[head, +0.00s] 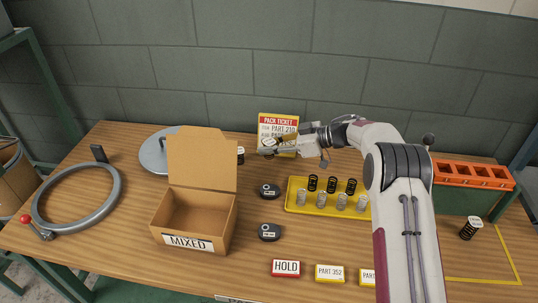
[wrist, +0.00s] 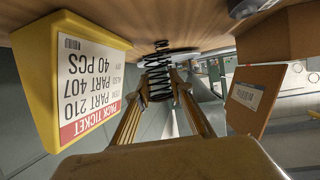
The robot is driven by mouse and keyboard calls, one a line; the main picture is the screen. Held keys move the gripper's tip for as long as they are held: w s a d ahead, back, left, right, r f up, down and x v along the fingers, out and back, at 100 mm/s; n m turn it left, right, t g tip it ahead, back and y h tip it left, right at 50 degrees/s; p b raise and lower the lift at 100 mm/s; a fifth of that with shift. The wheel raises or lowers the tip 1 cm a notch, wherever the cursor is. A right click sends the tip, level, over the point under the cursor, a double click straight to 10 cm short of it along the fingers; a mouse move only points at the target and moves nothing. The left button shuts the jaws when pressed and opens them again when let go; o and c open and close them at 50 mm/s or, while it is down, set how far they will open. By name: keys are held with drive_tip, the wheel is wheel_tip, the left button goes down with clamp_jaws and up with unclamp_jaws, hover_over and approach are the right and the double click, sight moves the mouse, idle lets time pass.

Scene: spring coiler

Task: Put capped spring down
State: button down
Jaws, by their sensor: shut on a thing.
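My gripper (head: 262,150) reaches left over the back of the table, in front of the pack ticket. In the wrist view my gripper (wrist: 168,88) is shut on a black coil spring (wrist: 158,68), held between the two fingertips. No cap on it can be made out there. In the head view a small dark piece with a light top (head: 241,155) shows just left of the fingertips, beside the open box flap; it appears to be the held spring. Whether it touches the table I cannot tell.
The pack ticket (head: 278,122) stands close by my gripper. An open MIXED box (head: 193,243) is in front left, with a grey disc (head: 157,152) behind. A yellow tray (head: 290,195) holds several springs. Another black spring (head: 471,229) with a light cap stands far right.

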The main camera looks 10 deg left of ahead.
drive_tip(key=shift+f, duration=1.85)
drive_tip(key=shift+f, duration=0.15)
drive_tip(key=c, duration=1.8)
unclamp_jaws()
drive_tip(key=shift+d+r, duration=0.1)
drive_tip(key=shift+r, duration=0.1)
drive_tip(key=v, duration=1.2)
drive_tip(key=shift+r, duration=0.15)
